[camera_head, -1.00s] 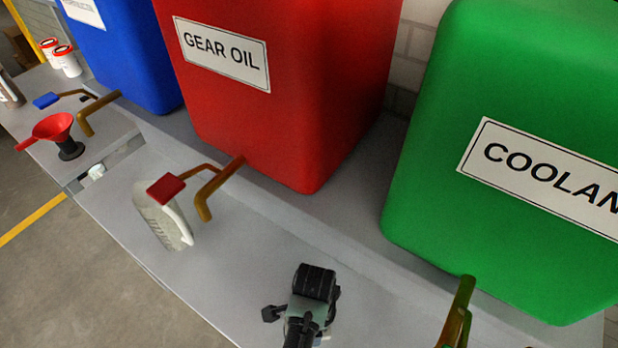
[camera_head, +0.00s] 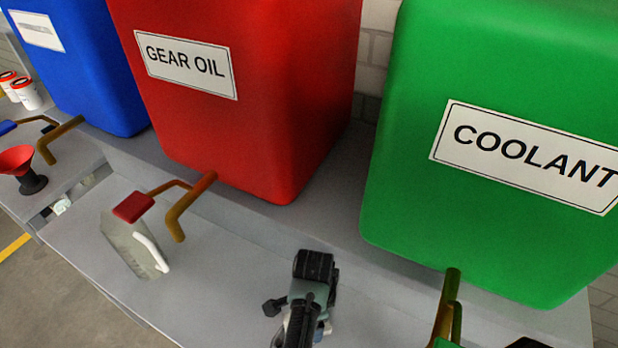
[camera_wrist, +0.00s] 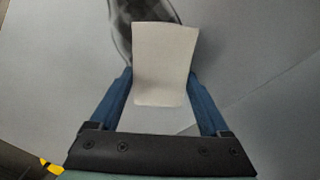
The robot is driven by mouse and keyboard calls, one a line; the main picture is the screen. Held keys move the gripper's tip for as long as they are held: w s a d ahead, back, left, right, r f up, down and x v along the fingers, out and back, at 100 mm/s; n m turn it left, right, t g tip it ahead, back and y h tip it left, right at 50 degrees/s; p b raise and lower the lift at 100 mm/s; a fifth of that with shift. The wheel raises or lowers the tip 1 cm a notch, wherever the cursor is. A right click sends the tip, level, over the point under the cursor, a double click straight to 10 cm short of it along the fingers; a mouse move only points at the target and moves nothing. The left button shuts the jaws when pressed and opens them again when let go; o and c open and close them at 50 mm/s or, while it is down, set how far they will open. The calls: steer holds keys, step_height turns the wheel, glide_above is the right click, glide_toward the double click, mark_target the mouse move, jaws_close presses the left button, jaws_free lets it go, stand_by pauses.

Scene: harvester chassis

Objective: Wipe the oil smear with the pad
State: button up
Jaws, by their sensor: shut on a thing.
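The pad (camera_wrist: 165,62) is a pale, off-white block in the wrist view. My gripper (camera_wrist: 164,98) is shut on it, with a blue finger at each side. The oil smear (camera_wrist: 122,22) is a dark, glossy patch on the grey surface, seen at the top of the wrist view. The pad covers part of the smear; I cannot tell whether it touches the surface. In the head view my wrist hides the pad and the smear, and the fingertips do not show clearly.
A grey bench (camera_head: 225,275) carries blue (camera_head: 85,70), red (camera_head: 240,130) and green (camera_head: 480,200) tanks along its back, with taps jutting forward. A jug (camera_head: 135,245) stands under the red tank's tap. A red funnel (camera_head: 17,160) is at far left. The bench between jug and wrist is clear.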

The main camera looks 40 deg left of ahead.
steer(key=shift+w+r+p, duration=0.5)
steer(key=shift+w+r, duration=0.1)
steer(key=shift+r, duration=0.15)
steer(key=shift+s+p, duration=0.4)
steer(key=shift+p, duration=0.7)
steer(key=shift+s+d+f+p, duration=0.25)
steer(key=shift+s+p, duration=0.5)
steer(key=shift+s, duration=0.35)
steer(key=shift+s+d+f+p, duration=0.2)
steer(key=shift+s+p, duration=0.5)
steer(key=shift+s, duration=0.35)
steer(key=shift+s+d+f+p, duration=0.15)
steer(key=shift+s+d+p, duration=0.1)
steer(key=shift+s+p, duration=0.7)
steer(key=shift+s+d+p, duration=0.2)
steer(key=shift+s+p, duration=0.25)
steer(key=shift+s, duration=0.4)
steer(key=shift+s+d+p, duration=0.2)
steer(key=shift+s+p, duration=0.2)
steer(key=shift+s, duration=0.45)
steer(key=shift+s+f, duration=0.15)
steer(key=shift+s, duration=0.25)
